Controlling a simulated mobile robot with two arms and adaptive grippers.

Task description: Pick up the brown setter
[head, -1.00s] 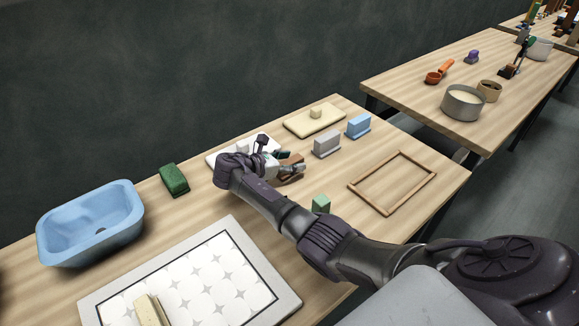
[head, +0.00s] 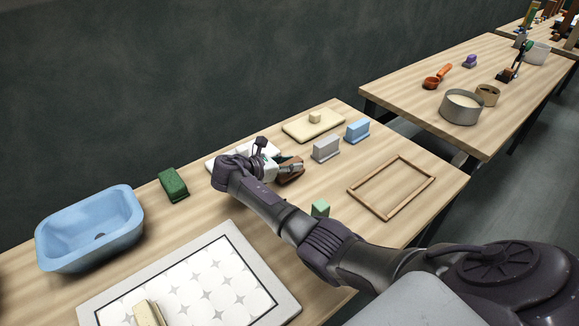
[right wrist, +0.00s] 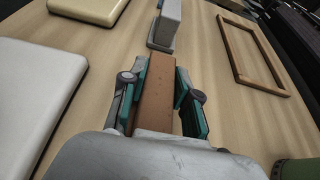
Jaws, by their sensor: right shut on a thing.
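The brown setter (right wrist: 156,96) is a brown block between the two teal-padded fingers of my right gripper (right wrist: 160,92) in the right wrist view. The fingers are shut on its sides. In the head view the setter (head: 291,173) shows partly behind my right gripper (head: 284,167), near the far middle of the table; the gripper hides part of it. I cannot tell whether the setter touches the table. My left gripper is not in view.
A grey block (head: 326,149) and a blue block (head: 357,131) stand right of the gripper. A wooden frame (head: 407,209) lies farther right. A white slab (head: 218,160), green block (head: 173,184), blue basin (head: 119,238) and green cube (head: 320,208) are around my arm.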

